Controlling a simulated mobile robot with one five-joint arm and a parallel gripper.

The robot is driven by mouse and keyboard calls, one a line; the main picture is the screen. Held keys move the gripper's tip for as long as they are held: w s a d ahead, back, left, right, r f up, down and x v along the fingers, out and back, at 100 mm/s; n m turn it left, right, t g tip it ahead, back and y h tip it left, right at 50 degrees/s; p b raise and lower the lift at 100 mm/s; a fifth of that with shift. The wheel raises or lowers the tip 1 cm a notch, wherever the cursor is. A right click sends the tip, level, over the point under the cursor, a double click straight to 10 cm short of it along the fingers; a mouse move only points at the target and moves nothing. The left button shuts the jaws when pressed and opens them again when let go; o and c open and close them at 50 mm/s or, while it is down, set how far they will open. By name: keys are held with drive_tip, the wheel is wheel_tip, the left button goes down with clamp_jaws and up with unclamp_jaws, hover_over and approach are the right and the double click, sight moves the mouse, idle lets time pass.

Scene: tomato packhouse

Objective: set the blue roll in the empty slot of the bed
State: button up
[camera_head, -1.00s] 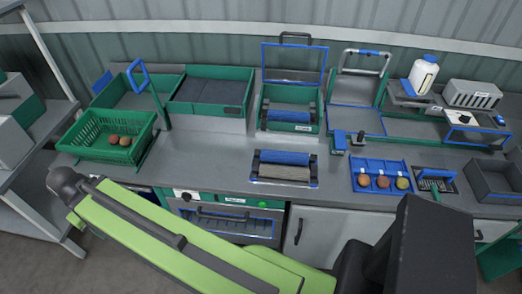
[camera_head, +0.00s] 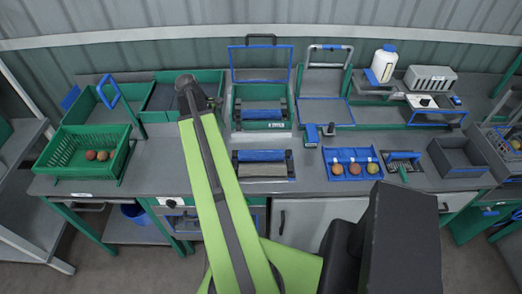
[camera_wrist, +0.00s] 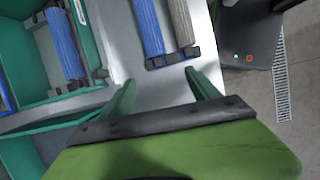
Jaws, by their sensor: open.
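A blue roll (camera_head: 262,155) lies beside a beige roll (camera_head: 263,170) in a low dark-ended stand on the bench front. The wrist view shows the same blue roll (camera_wrist: 147,25) and beige roll (camera_wrist: 181,20) just beyond my fingertips. The bed is a green box (camera_head: 236,118) with a raised clear, blue-framed lid, behind the stand. A blue roll (camera_head: 262,114) lies in its front part; its empty slot is not clear. In the wrist view a bed roll (camera_wrist: 66,42) shows at left. My gripper (camera_wrist: 161,77) is open and empty, apart from the rolls.
A green basket (camera_head: 66,157) with tomatoes stands left. A blue tray (camera_head: 352,176) with three tomatoes lies right of the stand, near a grey bin (camera_head: 458,157). The raised lid (camera_head: 262,62) stands behind the bed. Bare bench lies left of the stand.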

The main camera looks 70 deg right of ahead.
approach(260, 152)
drive_tip(key=shift+n+g, duration=0.3)
drive_tip(key=f+b, duration=0.2)
drive_tip(key=b, duration=0.1)
drive_tip(key=d+f+b, duration=0.1)
drive_tip(key=f+b, duration=0.1)
drive_tip(key=b, duration=0.2)
drive_tip(key=f+b, duration=0.2)
drive_tip(key=b, duration=0.2)
drive_tip(key=shift+s+d, duration=0.2)
drive_tip(key=shift+s, duration=0.25)
drive_tip(key=b+x, duration=0.5)
drive_tip(key=shift+s+a+f, duration=0.1)
drive_tip(key=shift+s+a, duration=0.05)
drive_tip(key=shift+s, duration=0.15)
drive_tip(key=shift+r, duration=0.2)
clamp_jaws()
